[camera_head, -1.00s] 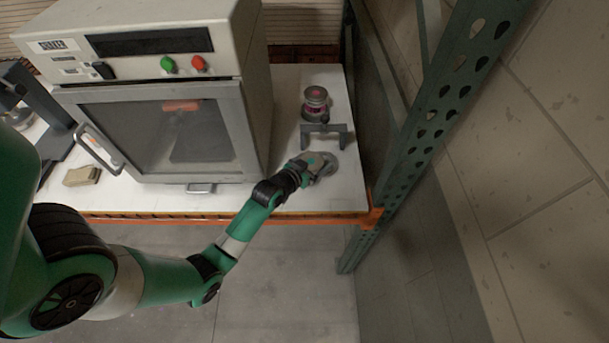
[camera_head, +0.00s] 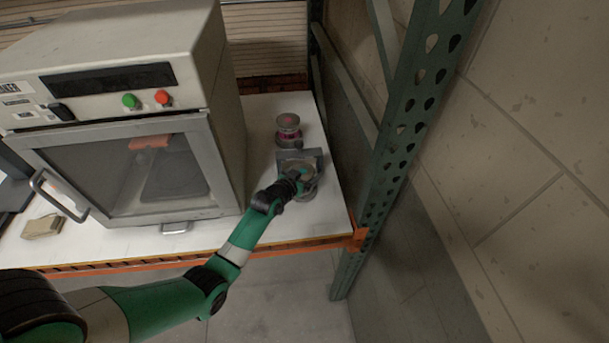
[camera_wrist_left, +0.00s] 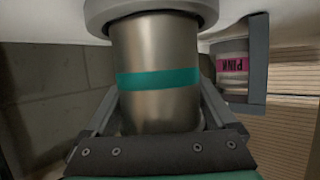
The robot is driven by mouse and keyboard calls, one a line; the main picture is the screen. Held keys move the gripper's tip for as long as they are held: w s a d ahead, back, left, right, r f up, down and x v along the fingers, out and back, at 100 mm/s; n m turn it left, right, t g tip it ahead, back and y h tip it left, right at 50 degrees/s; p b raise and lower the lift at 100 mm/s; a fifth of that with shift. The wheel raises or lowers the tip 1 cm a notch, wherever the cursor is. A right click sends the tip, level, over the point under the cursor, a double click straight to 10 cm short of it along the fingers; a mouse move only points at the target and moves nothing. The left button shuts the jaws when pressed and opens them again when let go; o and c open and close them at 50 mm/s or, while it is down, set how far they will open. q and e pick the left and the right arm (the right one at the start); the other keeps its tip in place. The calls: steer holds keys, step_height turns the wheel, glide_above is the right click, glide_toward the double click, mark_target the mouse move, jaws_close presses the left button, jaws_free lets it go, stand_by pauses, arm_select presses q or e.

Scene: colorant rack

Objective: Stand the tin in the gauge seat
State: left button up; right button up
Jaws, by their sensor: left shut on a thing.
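The tin (camera_wrist_left: 158,50) is bare metal with a teal band. My left gripper (camera_wrist_left: 157,115) is shut on it, with one finger on each side in the left wrist view. In the head view my left gripper (camera_head: 297,180) is at the tin (camera_head: 302,170), close in front of the grey gauge bracket. The tin looks about upright. Its far end meets a wider round grey ring (camera_wrist_left: 150,12), which looks like the gauge seat. I cannot tell whether it rests in the ring or just above it. My right gripper is not in view.
A pink-labelled tin (camera_head: 288,130) stands behind the grey bracket (camera_head: 314,156); its label also shows in the wrist view (camera_wrist_left: 233,64). A large oven-like cabinet (camera_head: 125,115) is to the left. A green rack post (camera_head: 400,140) is to the right.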

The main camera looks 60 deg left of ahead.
arm_select(q)
steer(key=shift+f, duration=0.4)
steer(key=shift+f+b, duration=0.25)
steer(key=shift+b, duration=0.05)
steer(key=o, duration=1.5)
steer(key=shift+s+d+r+p, duration=0.15)
steer(key=shift+s+r+p, duration=0.05)
steer(key=shift+r+p, duration=0.2)
steer(key=p+v, duration=0.3)
steer(key=v, duration=0.7)
steer(key=shift+s+d, duration=0.1)
steer(key=shift+s, duration=0.05)
steer(key=shift+s+d+r, duration=0.25)
steer(key=shift+s+d, duration=0.05)
steer(key=shift+s, duration=0.15)
